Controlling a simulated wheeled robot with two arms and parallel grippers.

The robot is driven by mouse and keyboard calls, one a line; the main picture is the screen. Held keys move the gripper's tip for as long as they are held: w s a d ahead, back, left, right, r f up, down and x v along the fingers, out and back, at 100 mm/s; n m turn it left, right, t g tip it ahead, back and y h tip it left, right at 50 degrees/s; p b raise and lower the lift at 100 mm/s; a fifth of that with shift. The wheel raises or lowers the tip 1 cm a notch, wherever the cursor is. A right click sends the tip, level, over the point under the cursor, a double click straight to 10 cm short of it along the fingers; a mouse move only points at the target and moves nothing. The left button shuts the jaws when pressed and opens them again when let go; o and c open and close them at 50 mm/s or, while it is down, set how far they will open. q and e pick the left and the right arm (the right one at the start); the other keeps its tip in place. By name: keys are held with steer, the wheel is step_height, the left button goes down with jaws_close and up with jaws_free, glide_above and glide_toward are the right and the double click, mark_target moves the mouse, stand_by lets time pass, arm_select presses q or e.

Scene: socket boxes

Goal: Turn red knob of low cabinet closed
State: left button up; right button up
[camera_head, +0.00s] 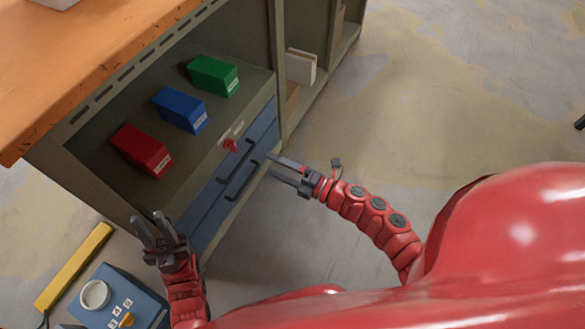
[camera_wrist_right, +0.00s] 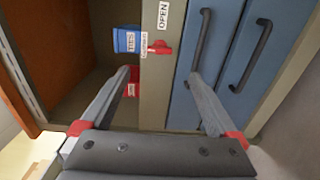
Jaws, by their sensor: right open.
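The low cabinet's red knob (camera_head: 230,146) sits on the grey strip above the blue drawer fronts. It also shows in the right wrist view (camera_wrist_right: 160,48), lying crosswise beside a white OPEN label (camera_wrist_right: 164,16). A smaller label (camera_wrist_right: 144,46), hard to read, is on its other side. My right gripper (camera_head: 270,168) is open and empty, in front of the drawers and apart from the knob. In its wrist view the knob lies beyond the gap between the fingertips (camera_wrist_right: 161,76). My left gripper (camera_head: 146,217) has its fingers apart, empty, near the cabinet's lower left corner.
Red (camera_head: 141,149), blue (camera_head: 181,109) and green (camera_head: 213,75) boxes stand on the cabinet shelf. Dark handles (camera_head: 237,160) stick out from the drawers (camera_head: 212,198). An orange worktop (camera_head: 80,50) overhangs the shelf. A blue control box (camera_head: 118,298) is at lower left. Open floor lies right.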

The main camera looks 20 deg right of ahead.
steer(key=p+v, duration=0.1)
steer(key=v, duration=0.4)
stand_by(0.5)
